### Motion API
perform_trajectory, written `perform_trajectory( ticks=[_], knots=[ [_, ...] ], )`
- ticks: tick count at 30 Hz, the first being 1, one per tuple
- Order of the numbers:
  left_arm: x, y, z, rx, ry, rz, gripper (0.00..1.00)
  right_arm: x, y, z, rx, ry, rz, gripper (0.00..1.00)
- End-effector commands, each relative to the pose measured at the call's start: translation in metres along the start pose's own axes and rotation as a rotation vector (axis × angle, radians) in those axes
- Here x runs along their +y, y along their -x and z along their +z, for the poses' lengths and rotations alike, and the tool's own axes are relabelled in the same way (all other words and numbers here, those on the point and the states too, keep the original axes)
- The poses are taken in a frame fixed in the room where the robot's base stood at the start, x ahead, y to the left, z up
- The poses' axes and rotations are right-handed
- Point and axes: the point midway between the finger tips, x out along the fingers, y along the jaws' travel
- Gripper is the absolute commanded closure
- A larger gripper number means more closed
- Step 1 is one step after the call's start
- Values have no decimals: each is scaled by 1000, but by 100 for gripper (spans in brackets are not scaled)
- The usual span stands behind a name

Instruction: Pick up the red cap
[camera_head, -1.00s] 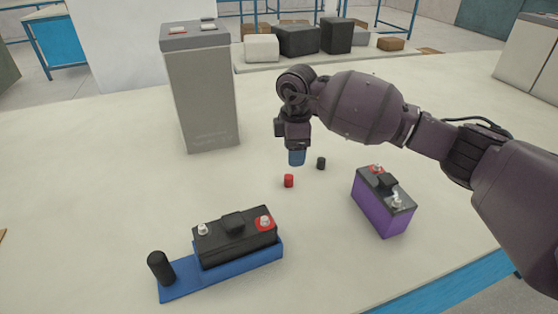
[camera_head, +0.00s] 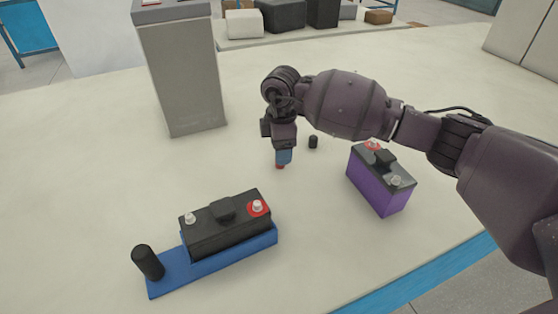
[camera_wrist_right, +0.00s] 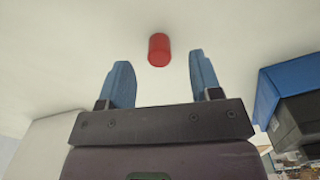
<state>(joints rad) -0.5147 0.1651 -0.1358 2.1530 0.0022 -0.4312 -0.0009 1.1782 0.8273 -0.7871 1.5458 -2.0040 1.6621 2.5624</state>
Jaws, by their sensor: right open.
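The red cap (camera_head: 280,166) is a small red cylinder standing on the pale table. In the head view its upper part is hidden by the blue fingertips of my right gripper (camera_head: 284,157), which points down at it. In the right wrist view the red cap (camera_wrist_right: 159,50) lies just beyond the two blue fingers, near the middle of the gap. The right gripper (camera_wrist_right: 160,75) is open and empty, with nothing between its fingers. My left gripper does not show in either view.
A black cap (camera_head: 313,142) stands close behind the gripper. A purple battery (camera_head: 378,185) is to the right. A black battery (camera_head: 225,228) sits on a blue tray (camera_head: 170,280) with a black cylinder (camera_head: 147,262). A grey block (camera_head: 182,75) stands behind left.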

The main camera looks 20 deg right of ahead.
Motion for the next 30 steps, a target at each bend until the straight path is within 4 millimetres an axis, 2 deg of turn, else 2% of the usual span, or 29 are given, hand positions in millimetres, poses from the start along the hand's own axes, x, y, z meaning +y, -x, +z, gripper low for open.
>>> perform_trajectory(
  ticks=[1,6,14,24,30],
  knots=[
    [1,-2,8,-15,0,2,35,-1,-17,-1,-2,1,-11,42],
    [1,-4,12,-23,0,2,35,-1,-35,-1,-2,0,-9,42],
    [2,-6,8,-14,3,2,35,0,-33,-1,-1,0,-1,42],
    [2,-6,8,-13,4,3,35,0,-34,-1,-1,0,-2,93],
    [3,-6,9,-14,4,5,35,0,-34,-1,-1,0,-3,94]
  ],
)
